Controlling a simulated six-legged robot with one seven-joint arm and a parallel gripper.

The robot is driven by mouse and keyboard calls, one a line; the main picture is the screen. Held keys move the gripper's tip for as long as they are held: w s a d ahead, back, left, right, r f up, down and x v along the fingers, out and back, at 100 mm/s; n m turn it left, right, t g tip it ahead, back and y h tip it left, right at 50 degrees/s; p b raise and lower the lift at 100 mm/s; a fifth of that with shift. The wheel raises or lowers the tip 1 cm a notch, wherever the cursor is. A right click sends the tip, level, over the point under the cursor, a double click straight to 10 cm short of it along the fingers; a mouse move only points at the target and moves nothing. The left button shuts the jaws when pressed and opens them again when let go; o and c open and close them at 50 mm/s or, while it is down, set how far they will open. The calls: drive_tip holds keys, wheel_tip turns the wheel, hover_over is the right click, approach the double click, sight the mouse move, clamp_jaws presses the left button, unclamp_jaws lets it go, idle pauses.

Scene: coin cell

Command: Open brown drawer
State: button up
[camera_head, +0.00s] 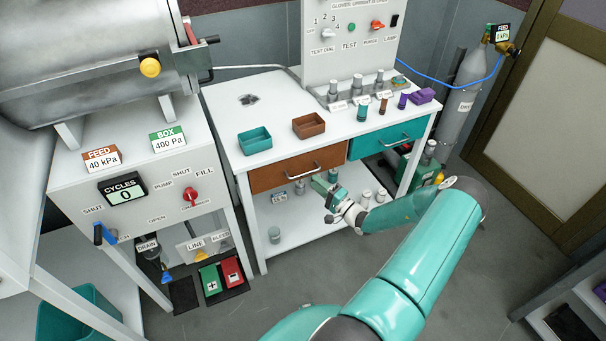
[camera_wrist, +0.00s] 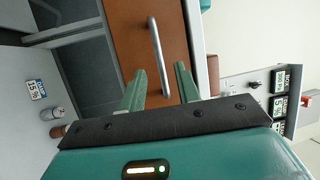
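The brown drawer (camera_head: 270,180) is under the white bench top, with its front appearing flush with the bench. A silver bar handle (camera_head: 302,170) is on its front. In the wrist view the drawer front (camera_wrist: 130,28) and handle (camera_wrist: 157,55) lie ahead, with the handle crossing the space between my fingers. My gripper (camera_head: 323,188) is in front of the drawer, a little right of and below the handle. Its two green fingers (camera_wrist: 160,82) are apart with nothing gripped. The handle appears just beyond the fingertips; I cannot tell whether they touch it.
A teal drawer (camera_head: 387,139) with its own handle is right of the brown one. Teal (camera_head: 255,140) and brown (camera_head: 309,125) trays stand on the bench top. A lower shelf (camera_head: 290,228) holds several small jars. Open floor lies in front of the bench.

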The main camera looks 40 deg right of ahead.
sight(304, 174)
drive_tip(key=w, duration=0.4)
drive_tip(key=w+a+r, duration=0.1)
drive_tip(key=w, duration=0.1)
drive_tip(key=shift+w, duration=0.15)
clamp_jaws()
